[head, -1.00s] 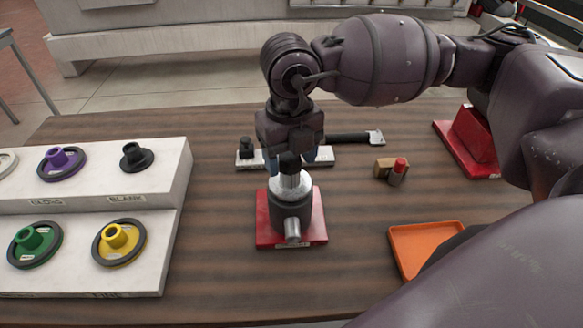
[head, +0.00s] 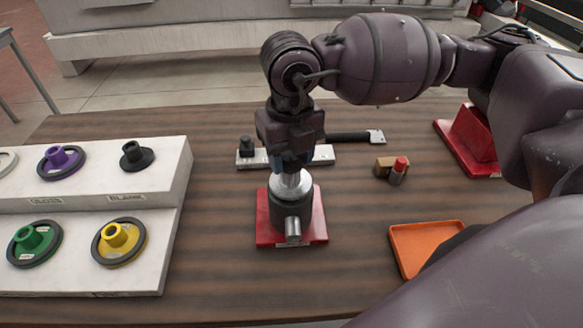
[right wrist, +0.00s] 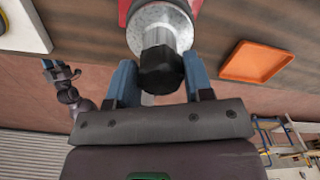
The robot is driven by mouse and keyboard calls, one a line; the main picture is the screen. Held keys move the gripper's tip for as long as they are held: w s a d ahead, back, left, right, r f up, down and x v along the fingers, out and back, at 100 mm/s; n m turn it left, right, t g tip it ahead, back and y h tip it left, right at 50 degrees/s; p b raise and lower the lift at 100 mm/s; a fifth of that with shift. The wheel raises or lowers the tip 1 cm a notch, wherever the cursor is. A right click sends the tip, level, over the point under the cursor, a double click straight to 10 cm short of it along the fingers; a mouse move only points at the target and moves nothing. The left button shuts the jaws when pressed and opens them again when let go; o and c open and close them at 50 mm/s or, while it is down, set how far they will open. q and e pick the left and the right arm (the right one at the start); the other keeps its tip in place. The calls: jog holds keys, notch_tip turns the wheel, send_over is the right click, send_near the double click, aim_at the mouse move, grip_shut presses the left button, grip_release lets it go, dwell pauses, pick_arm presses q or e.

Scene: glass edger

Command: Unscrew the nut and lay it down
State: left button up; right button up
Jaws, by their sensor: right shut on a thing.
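The nut (right wrist: 160,70) is a dark, faceted piece at the end of the spindle, in front of a pale metal flange (right wrist: 158,22). My right gripper (right wrist: 160,82) has its two blue fingers on either side of the nut and is shut on it. In the head view my right gripper (head: 292,165) points down over the spindle, and the nut is mostly hidden by it. The silver flange (head: 290,186) sits on a dark spindle housing (head: 291,212) on a red base (head: 264,232).
An orange tray (head: 427,246) lies right of the spindle. A white rack (head: 165,215) with coloured wheels stands left. Behind are a white block (head: 318,156) and a dark-handled tool (head: 350,137). A red-tipped piece (head: 398,172) and red stand (head: 470,140) are at right.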

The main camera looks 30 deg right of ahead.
jog(key=shift+f+n+b, duration=0.15)
jog(key=shift+n+b, duration=0.45)
jog(key=shift+n, duration=0.4)
jog(key=n+b, duration=0.2)
jog(key=n, duration=0.3)
jog(key=n+b, duration=0.1)
jog(key=n, duration=0.2)
jog(key=shift+b, duration=0.35)
jog(key=shift+n, duration=0.5)
jog(key=n+b, duration=0.2)
jog(key=n, duration=0.2)
jog(key=n+b, duration=0.1)
jog(key=n, duration=0.2)
jog(key=shift+b, duration=0.4)
jog(key=n+b, duration=0.1)
jog(key=n, duration=0.1)
jog(key=shift+w+n, duration=0.1)
jog(key=shift+n, duration=0.2)
jog(key=n+b, duration=0.2)
jog(key=n, duration=0.2)
jog(key=shift+n+b, duration=0.5)
jog(key=shift+n, duration=0.7)
jog(key=shift+r+n, duration=0.2)
jog(key=shift+n, duration=0.1)
pick_arm(q)
notch_tip(320, 180, down, 11)
jog(key=g, duration=0.1)
jog(key=shift+d+f, duration=0.2)
jog(key=shift+d, duration=0.05)
